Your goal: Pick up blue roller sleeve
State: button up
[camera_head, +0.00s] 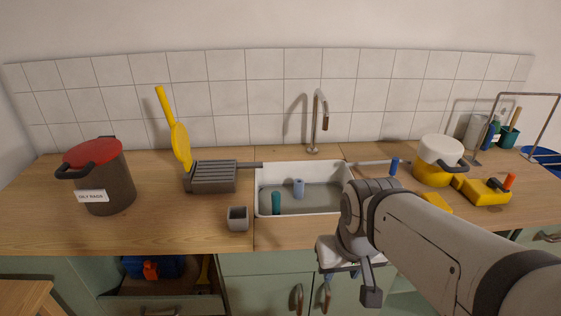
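A light blue cylinder (298,188), which looks like the blue roller sleeve, stands upright in the white sink (264,207), towards its back. A teal cylinder (276,203) stands in the sink to its left and nearer the front. Another small blue cylinder (394,167) is on the counter right of the sink, by the end of a thin metal rod. My gripper (360,283) hangs in front of the counter's front edge, right of and below the sink, apart from all of these. Its fingers are partly hidden, so I cannot tell their opening.
A faucet (314,130) rises behind the sink. A grey cup (237,218), ribbed grey tray (212,177) and red-lidded bin (103,180) stand left. A yellow pot (436,167), yellow block (484,192) and metal frame (497,105) are right. A drawer (165,284) stands open below.

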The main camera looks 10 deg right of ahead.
aim_at(299, 183)
jog(key=i, duration=0.9)
